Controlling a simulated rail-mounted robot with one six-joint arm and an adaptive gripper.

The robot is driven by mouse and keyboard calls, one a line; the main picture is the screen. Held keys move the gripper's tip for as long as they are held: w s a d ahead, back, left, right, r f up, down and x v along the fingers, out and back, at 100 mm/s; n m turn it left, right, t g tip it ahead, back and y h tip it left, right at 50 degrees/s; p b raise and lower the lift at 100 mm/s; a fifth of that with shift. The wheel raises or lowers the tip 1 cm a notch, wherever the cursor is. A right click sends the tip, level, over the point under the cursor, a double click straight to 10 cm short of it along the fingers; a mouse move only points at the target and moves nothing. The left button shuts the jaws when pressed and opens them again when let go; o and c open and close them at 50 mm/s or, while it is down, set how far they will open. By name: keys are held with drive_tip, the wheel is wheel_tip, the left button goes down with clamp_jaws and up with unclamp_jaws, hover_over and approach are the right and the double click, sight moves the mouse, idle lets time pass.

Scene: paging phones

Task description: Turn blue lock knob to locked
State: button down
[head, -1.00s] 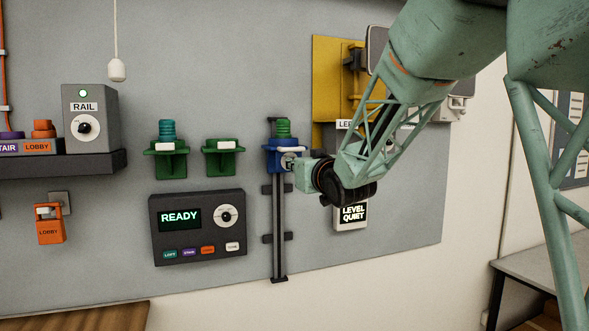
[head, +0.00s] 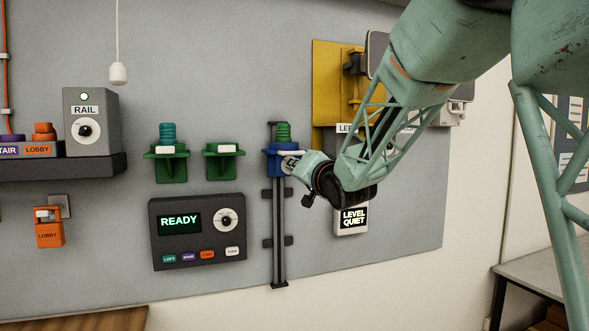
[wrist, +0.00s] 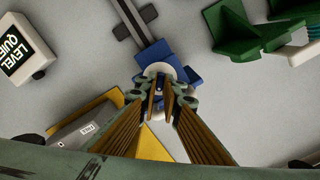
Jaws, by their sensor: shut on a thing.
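The blue carriage (head: 277,159) sits near the top of a dark vertical rail (head: 279,215) on the grey wall panel, with a green ribbed piece (head: 283,132) standing in it. In the head view, my gripper (head: 291,164) is at the carriage's right front, at a round pale part that it partly covers. In the wrist view, my gripper (wrist: 161,84) has its fingers closed around the small blue knob (wrist: 158,83) in front of a white round plate (wrist: 159,71). The knob's pointer and any lock marking cannot be made out.
Green holders (head: 222,162) are left of the rail, one with a teal piece. A dark READY console (head: 198,254) is below them. A yellow bracket (head: 328,80) and a LEVEL QUIET display (head: 352,217) are close to my arm on the right.

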drive_tip(key=shift+m, duration=0.6)
drive_tip(key=shift+r, duration=0.1)
drive_tip(key=c, duration=3.1)
unclamp_jaws()
drive_tip(key=shift+o, duration=0.2)
drive_tip(key=shift+s, duration=0.15)
drive_tip(key=v, duration=1.1)
drive_tip(key=shift+s, duration=0.35)
drive_tip(key=shift+d, duration=0.25)
